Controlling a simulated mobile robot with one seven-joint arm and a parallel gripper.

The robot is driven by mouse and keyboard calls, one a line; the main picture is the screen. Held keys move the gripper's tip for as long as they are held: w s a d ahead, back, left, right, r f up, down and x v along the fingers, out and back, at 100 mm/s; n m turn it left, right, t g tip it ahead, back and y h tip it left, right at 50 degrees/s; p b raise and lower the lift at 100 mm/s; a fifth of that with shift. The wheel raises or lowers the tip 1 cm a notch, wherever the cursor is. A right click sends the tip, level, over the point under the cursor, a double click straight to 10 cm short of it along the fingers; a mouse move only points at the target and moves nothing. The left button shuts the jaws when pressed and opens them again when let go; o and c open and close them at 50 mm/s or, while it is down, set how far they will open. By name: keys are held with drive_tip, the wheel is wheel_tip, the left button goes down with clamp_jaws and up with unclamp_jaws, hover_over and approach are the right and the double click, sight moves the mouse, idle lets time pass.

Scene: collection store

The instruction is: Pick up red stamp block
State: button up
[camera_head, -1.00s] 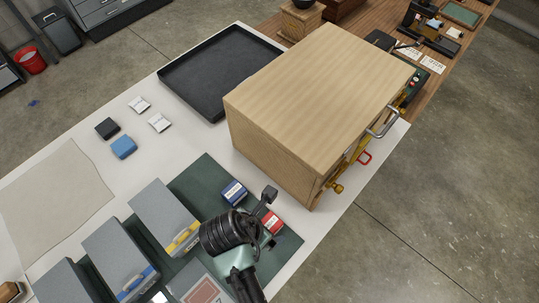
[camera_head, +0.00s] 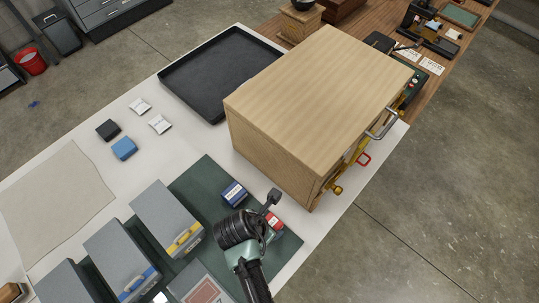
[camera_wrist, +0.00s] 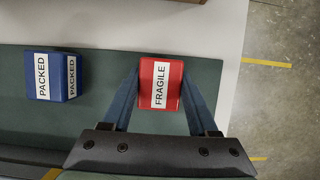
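The red stamp block (camera_wrist: 174,86) with a white FRAGILE label sits on the dark green mat in the wrist view. It also shows in the head view (camera_head: 275,222), partly hidden by my arm. My gripper (camera_wrist: 161,84) is above it, with one finger on each side of the block. The fingers look open, and the fingertips are very close to the block's sides; I cannot tell whether they touch it. A blue block (camera_wrist: 43,77) labelled PACKED stands to the left, apart from the gripper; it also shows in the head view (camera_head: 234,193).
A large wooden cabinet (camera_head: 310,85) stands just behind the blocks. Grey boxes (camera_head: 165,215) stand to the left on the green mat (camera_head: 205,179). A black tray (camera_head: 190,90) and small blocks lie further back. The white table's edge is close on the right.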

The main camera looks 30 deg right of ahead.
drive_tip(key=c, duration=0.7)
drive_tip(key=shift+o, duration=0.2)
wheel_tip(320, 180, up, 10)
drive_tip(key=shift+r, duration=0.1)
